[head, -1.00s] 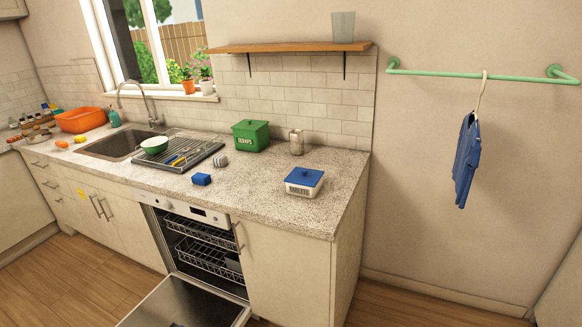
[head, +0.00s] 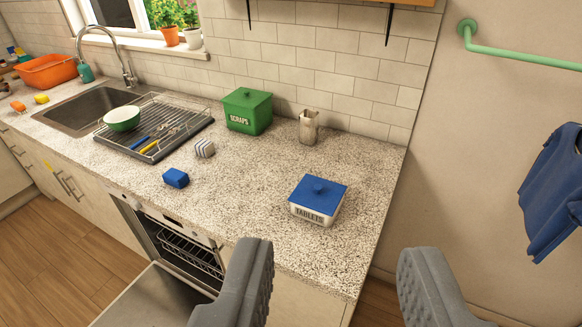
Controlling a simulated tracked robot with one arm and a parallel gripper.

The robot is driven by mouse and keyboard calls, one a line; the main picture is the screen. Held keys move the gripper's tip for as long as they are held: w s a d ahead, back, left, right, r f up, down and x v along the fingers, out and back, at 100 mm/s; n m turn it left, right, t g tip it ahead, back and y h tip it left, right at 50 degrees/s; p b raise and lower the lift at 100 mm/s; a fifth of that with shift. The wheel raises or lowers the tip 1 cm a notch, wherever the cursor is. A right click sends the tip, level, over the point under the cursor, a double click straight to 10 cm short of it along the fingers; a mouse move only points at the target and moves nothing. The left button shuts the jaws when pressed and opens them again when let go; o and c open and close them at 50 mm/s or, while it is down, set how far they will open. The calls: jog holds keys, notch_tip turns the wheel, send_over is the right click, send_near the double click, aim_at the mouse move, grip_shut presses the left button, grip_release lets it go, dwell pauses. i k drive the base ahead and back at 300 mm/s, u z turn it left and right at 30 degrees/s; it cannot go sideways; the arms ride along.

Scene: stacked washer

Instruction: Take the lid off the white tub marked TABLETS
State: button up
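The white tub (head: 317,215) marked TABLETS stands upright on the speckled counter near its right end. Its square blue lid (head: 319,193) with a round knob on top is on the tub. My gripper (head: 328,265) shows at the bottom of the view as two grey padded fingers set wide apart. It is open, with nothing between the fingertips. The fingers are nearer the camera than the tub, which appears between and above them, apart from both.
Near the tub are a green SCRAPS tin (head: 247,111), a beige pot (head: 309,127), a blue block (head: 176,178) and a striped cube (head: 204,148). A drying rack (head: 190,126) lies further left. A blue garment (head: 552,195) hangs at right.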

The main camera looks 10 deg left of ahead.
aim_at(324, 196)
jog(key=u, duration=0.2)
jog(key=i, duration=1.2)
jog(key=u, duration=0.2)
